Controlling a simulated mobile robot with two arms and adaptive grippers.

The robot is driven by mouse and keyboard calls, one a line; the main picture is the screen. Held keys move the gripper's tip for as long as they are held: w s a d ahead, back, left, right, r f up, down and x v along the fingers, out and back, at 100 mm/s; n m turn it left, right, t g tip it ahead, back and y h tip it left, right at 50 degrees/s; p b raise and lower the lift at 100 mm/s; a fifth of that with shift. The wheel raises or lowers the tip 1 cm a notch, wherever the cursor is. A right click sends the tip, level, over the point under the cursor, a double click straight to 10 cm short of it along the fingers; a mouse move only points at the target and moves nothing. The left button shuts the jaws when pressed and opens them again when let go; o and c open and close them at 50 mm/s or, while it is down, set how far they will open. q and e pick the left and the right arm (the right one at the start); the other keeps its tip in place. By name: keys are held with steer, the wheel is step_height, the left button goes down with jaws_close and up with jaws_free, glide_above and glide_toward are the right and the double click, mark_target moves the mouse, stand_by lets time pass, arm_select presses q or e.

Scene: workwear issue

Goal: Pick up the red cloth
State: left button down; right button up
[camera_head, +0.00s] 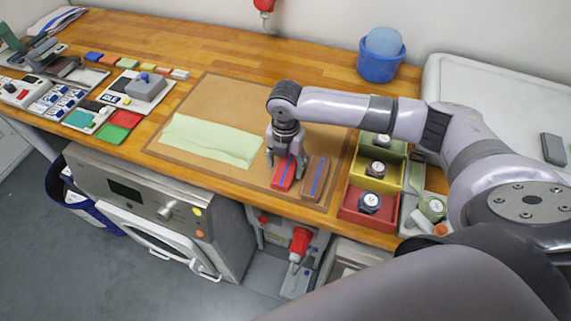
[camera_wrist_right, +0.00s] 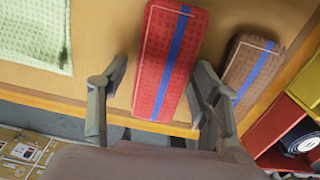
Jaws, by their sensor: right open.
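The red cloth (camera_head: 284,173) is a folded strip with a blue stripe, lying flat on the brown mat (camera_head: 226,98) near the table's front edge. My right gripper (camera_head: 286,162) is above it, pointing down and covering its far end in the head view. In the right wrist view the red cloth (camera_wrist_right: 172,55) lies between the two spread fingers (camera_wrist_right: 158,82), with nothing gripped. How much height is left between fingertips and cloth is hard to tell. My left gripper is not in view.
A brown folded cloth (camera_head: 315,178) with a blue stripe lies close to the right. A pale green cloth (camera_head: 212,140) lies to the left. Red, yellow and green bins (camera_head: 357,210) with dark rolled items stand further right. A blue bucket (camera_head: 380,66) is at the back.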

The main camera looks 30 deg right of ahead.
steer(key=c, duration=0.9)
steer(key=shift+r, duration=0.1)
